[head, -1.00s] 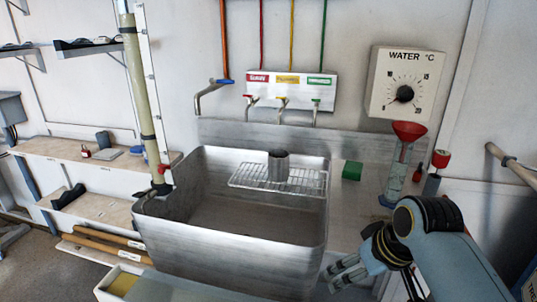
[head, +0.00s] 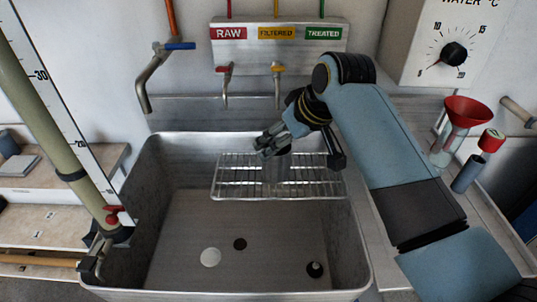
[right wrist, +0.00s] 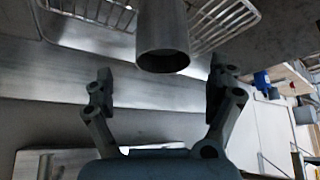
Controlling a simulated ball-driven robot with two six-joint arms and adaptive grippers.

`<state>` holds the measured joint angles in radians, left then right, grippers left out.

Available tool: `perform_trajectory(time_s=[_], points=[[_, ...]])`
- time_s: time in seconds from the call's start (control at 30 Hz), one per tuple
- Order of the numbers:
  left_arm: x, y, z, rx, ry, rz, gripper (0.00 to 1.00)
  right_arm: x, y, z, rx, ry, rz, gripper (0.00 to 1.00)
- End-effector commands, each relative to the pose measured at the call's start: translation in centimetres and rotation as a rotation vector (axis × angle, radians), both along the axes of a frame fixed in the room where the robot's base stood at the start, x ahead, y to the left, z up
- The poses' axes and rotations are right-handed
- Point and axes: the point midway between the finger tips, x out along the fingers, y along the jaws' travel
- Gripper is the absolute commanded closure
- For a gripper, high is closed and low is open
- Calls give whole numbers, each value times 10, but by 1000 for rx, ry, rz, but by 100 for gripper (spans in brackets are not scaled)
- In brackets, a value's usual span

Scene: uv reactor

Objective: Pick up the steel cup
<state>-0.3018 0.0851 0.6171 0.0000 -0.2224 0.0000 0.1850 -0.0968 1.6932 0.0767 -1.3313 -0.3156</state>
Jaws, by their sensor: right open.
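The steel cup (head: 276,174) is a grey metal cylinder standing on the wire rack (head: 227,178) over the sink. In the head view its upper part is hidden behind my right gripper (head: 268,143), which is above the rack at the cup. In the right wrist view the cup (right wrist: 162,38) shows at the top centre, its round rim facing the camera. The two fingers of my right gripper (right wrist: 162,78) are spread wide on either side of the cup's line, apart from it and empty. My left gripper is not in view.
The steel sink (head: 150,215) has a white disc (head: 210,257) and dark round spots on its floor. Taps (head: 277,85) hang from the wall behind the rack. A red funnel (head: 468,112) and a red-capped bottle (head: 478,160) stand at the right. A tall measuring tube (head: 45,125) rises at left.

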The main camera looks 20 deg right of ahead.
Motion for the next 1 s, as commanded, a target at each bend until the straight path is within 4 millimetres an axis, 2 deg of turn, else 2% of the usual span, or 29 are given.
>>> perform_trajectory(time_s=[0.1,0.23,0.37,0.5,0.6,0.9,0.93,1.0], points=[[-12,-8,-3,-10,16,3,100,10,4,-17,0,2,1,10],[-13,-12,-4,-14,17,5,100,17,6,-27,0,0,0,10],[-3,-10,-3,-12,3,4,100,23,9,-36,1,0,1,10],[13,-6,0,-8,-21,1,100,34,15,-54,0,1,1,10],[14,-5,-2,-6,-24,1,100,41,17,-65,0,1,0,10],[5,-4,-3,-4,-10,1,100,44,18,-71,0,0,0,10],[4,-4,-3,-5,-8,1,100,44,18,-71,0,0,0,11],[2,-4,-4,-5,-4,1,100,44,18,-71,0,0,0,20]])
